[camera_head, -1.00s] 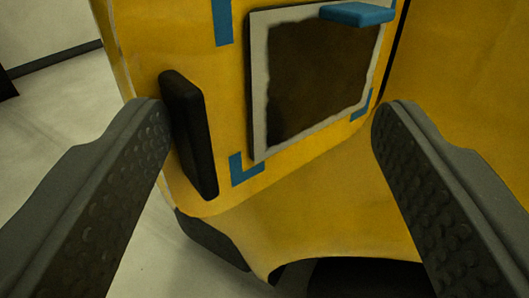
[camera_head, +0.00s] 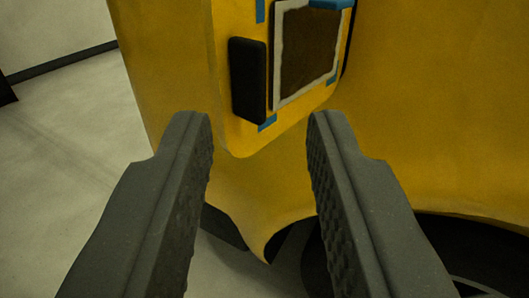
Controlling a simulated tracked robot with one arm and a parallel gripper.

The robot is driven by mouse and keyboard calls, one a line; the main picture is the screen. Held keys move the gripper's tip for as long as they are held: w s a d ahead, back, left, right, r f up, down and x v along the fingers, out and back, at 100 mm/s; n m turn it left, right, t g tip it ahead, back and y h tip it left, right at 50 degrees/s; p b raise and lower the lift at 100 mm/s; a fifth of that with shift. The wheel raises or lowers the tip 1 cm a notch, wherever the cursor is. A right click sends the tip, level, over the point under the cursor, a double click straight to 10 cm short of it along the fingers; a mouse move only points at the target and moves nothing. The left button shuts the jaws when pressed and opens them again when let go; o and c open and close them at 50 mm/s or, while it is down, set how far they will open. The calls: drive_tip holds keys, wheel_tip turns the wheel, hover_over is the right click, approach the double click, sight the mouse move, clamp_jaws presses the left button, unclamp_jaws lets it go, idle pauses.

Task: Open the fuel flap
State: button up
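My gripper (camera_head: 260,118) is open and empty, its two dark fingers apart with textured inner faces. Above and beyond the fingertips is a yellow panel (camera_head: 243,140) with a rounded lower edge, on the yellow body; it looks like the fuel flap. A black upright handle-like block (camera_head: 248,80) sits on its left part, apart from the fingers. To the right of the block is a brown rectangle (camera_head: 308,45) with a pale border and blue corner marks. A blue piece (camera_head: 328,4) at its top is cut off by the picture edge.
The yellow body (camera_head: 440,110) continues to the right, with a dark wheel (camera_head: 480,250) below it. Pale open floor (camera_head: 65,150) lies to the left, with a dark wall base strip (camera_head: 60,60) behind.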

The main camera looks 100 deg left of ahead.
drive_tip(key=shift+w+d, duration=0.25)
drive_tip(key=shift+d, duration=1.1)
drive_tip(key=shift+w+d, duration=0.25)
drive_tip(key=shift+d, duration=1.05)
